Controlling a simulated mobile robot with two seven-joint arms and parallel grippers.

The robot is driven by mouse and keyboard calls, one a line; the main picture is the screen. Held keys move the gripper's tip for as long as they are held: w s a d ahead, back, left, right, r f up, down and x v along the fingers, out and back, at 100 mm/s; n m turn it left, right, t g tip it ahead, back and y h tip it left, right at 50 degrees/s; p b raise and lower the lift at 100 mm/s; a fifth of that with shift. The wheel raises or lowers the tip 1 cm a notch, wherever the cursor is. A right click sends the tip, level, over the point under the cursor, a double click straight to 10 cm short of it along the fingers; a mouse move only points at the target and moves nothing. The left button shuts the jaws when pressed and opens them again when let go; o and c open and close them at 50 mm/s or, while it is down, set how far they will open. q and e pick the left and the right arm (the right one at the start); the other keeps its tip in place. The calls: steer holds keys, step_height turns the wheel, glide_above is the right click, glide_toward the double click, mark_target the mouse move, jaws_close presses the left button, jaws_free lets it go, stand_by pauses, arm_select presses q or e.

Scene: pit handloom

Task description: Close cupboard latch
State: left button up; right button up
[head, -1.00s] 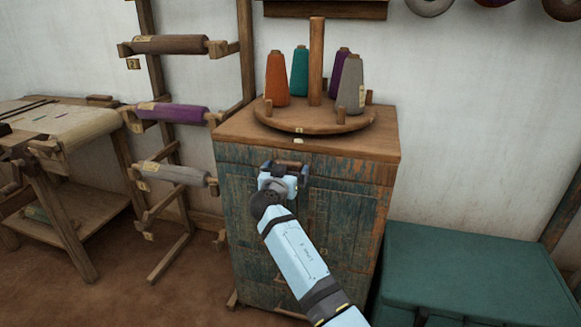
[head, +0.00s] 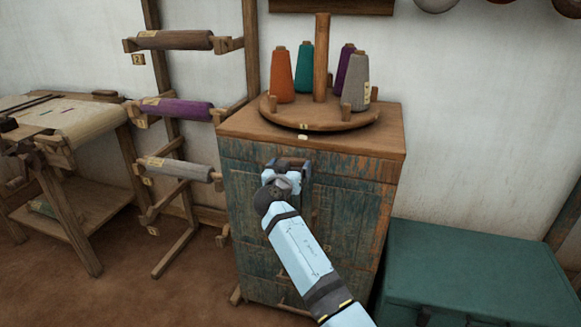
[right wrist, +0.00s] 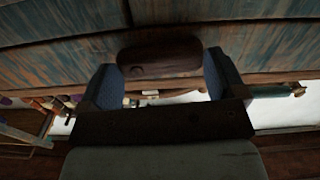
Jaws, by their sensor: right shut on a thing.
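The cupboard (head: 345,210) is a weathered blue-green wooden cabinet with a plain brown top, in the middle of the head view. My right gripper (head: 290,166) is at the upper part of its front. In the right wrist view my gripper (right wrist: 160,75) has its two fingers on either end of a dark brown wooden latch piece (right wrist: 160,57), shut on it. The latch lies level across that view, in front of the blue planks. In the head view my gripper and wrist hide most of it. My left gripper is in neither view.
A round wooden spool stand (head: 318,120) with several thread cones sits on the cupboard. A teal chest (head: 475,262) stands close on the right. A wooden rack (head: 165,190) with yarn rolls and a loom bench (head: 60,130) stand left. Brown floor is bare between rack and cupboard.

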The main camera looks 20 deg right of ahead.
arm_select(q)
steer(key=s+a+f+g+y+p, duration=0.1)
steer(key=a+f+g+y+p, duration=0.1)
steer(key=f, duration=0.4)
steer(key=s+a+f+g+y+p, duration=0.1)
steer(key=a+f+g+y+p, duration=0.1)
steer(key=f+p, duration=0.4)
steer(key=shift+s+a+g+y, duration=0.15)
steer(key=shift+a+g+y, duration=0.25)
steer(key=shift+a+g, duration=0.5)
arm_select(e)
steer(key=shift+s+d+f+n, duration=0.15)
steer(key=shift+d+f+n, duration=0.2)
steer(key=shift+n, duration=2.5)
steer(key=shift+s+d+f+n, duration=0.2)
steer(key=shift+f+n, duration=0.1)
steer(key=shift+n, duration=2.5)
steer(key=shift+s+d+f+n, duration=0.15)
steer(key=shift+d+f+n, duration=0.2)
steer(key=shift+n, duration=2.5)
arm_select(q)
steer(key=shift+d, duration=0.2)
arm_select(e)
steer(key=o, duration=0.6)
steer(key=shift+f, duration=0.1)
steer(key=shift+o, duration=0.2)
